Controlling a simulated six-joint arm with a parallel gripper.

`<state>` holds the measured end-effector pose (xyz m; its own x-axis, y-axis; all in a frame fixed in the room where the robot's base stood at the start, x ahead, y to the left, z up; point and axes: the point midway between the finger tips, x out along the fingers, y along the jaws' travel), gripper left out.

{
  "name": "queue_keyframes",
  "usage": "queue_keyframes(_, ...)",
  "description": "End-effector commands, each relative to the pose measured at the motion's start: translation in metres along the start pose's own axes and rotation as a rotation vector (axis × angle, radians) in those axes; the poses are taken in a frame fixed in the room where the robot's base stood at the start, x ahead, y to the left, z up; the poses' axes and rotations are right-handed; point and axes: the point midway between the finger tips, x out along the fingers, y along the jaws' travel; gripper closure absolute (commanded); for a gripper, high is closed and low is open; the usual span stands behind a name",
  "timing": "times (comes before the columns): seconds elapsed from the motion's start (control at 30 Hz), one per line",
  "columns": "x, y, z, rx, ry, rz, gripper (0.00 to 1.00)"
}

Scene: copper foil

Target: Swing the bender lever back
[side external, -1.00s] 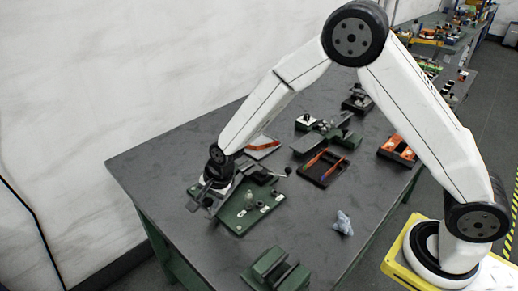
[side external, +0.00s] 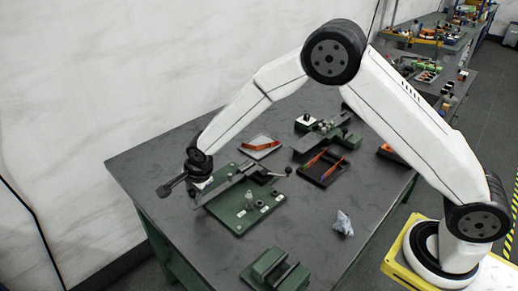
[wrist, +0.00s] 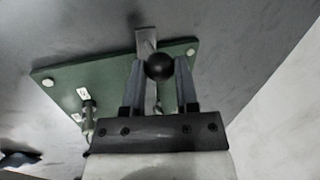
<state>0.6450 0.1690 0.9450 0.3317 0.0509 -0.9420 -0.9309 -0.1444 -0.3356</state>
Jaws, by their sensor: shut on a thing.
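The bender is a green plate (side external: 243,212) near the left end of the bench, with a long grey lever bar (side external: 232,186) across it. In the wrist view, the plate (wrist: 62,75) lies below my gripper and the bar (wrist: 146,40) runs above the black ball knob (wrist: 159,67). My gripper (wrist: 159,70) is shut with a finger on each side of that knob. In the side view my gripper (side external: 194,194) is at the bar's left end, and the knob there is hidden. A pale post (side external: 249,199) stands on the plate.
A tray with an orange-handled tool (side external: 262,146) lies behind the plate. A black tray with pens (side external: 322,167) and a green fixture (side external: 322,138) stand to the right. A green block (side external: 275,269) and crumpled foil (side external: 342,223) are nearer. The bench is bare between them.

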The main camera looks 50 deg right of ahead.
Motion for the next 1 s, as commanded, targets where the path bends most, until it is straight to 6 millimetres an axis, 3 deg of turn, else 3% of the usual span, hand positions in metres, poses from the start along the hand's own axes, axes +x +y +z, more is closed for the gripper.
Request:
queue_keyframes(0.47,0.0001,-0.0053,-0.0010,0.013,0.002,-0.011,1.00)
queue_keyframes(0.5,0.0001,-0.0053,-0.0011,0.013,0.002,-0.011,0.49)
queue_keyframes(0.57,0.0002,-0.0049,-0.0011,0.012,0.002,-0.010,0.30)
queue_keyframes(0.6,0.0002,-0.0046,-0.0010,0.012,0.002,-0.009,0.27)
queue_keyframes(1.0,-0.0018,-0.0029,-0.0004,0.010,0.002,-0.004,0.27)
